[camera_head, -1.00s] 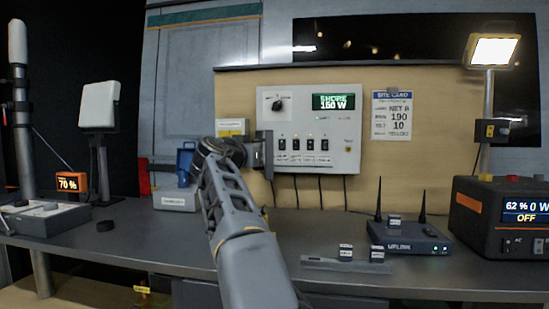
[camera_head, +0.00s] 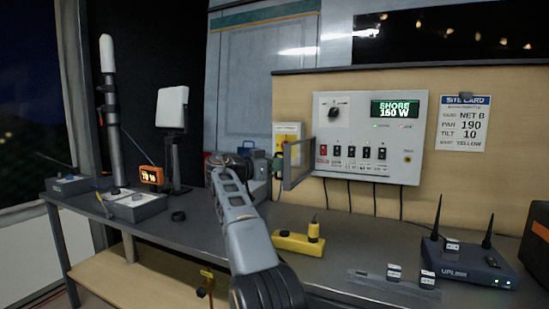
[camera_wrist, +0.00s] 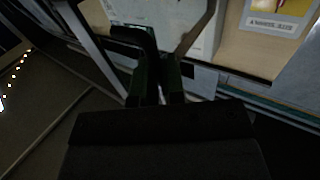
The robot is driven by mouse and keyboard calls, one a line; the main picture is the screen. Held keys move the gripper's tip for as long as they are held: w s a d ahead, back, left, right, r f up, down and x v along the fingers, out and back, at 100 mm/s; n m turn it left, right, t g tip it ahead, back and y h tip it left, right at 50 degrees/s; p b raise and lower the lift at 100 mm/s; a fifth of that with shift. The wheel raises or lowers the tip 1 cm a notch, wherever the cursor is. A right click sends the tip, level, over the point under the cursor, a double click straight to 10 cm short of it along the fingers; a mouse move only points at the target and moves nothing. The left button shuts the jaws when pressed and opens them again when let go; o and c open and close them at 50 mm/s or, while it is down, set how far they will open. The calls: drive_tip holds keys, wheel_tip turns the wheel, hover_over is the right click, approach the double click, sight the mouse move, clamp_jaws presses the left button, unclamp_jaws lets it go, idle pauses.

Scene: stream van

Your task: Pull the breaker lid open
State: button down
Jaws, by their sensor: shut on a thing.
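The breaker lid (camera_head: 299,164), a clear pane in a grey frame, is swung out from the left side of the white power panel (camera_head: 408,165). It stands at an angle to the panel face, and the row of breaker switches (camera_head: 352,152) is uncovered. My gripper (camera_head: 279,166) is at the lid's outer left edge and shut on it. In the wrist view my gripper (camera_wrist: 158,75) shows two dark fingers closed at the lid's frame; the exact contact is too dark to make out.
A yellow block (camera_head: 299,242) stands on the bench (camera_head: 350,240) near my arm. A router with antennas (camera_head: 468,262) and small labelled blocks (camera_head: 394,273) lie to the right. The bench's left middle is fairly clear.

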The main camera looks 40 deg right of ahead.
drive_tip(key=shift+w+a+f, duration=0.1)
drive_tip(key=shift+a+f, duration=0.05)
drive_tip(key=c, duration=1.5)
unclamp_jaws()
drive_tip(key=shift+a, duration=0.2)
drive_tip(key=shift+o, duration=1.3)
drive_tip(key=shift+d, duration=0.2)
drive_tip(key=a+p, duration=0.1)
drive_tip(key=a, duration=1.3)
drive_tip(key=shift+w, duration=0.35)
drive_tip(key=shift+d+p, duration=0.1)
drive_tip(key=shift+p, duration=0.2)
drive_tip(key=s+a+f+n+t+y+p, duration=0.1)
drive_tip(key=s+a+n+y+p, duration=0.3)
drive_tip(key=s+n+y+p, duration=0.2)
drive_tip(key=s+a+f+n+t+y+p, duration=0.2)
drive_tip(key=s+a+n+y+p, duration=0.3)
drive_tip(key=s+p, duration=0.6)
drive_tip(key=s+a+f+n+t+y+p, duration=0.1)
drive_tip(key=s+a+f+n+y+p, duration=0.1)
drive_tip(key=s+a+n+y+p, duration=0.2)
drive_tip(key=s+n+y+p, duration=0.3)
drive_tip(key=s+p, duration=0.1)
drive_tip(key=p, duration=0.2)
drive_tip(key=shift+s+a+f+n+t, duration=0.15)
drive_tip(key=shift+s+a+n+t, duration=0.15)
drive_tip(key=shift+n, duration=0.1)
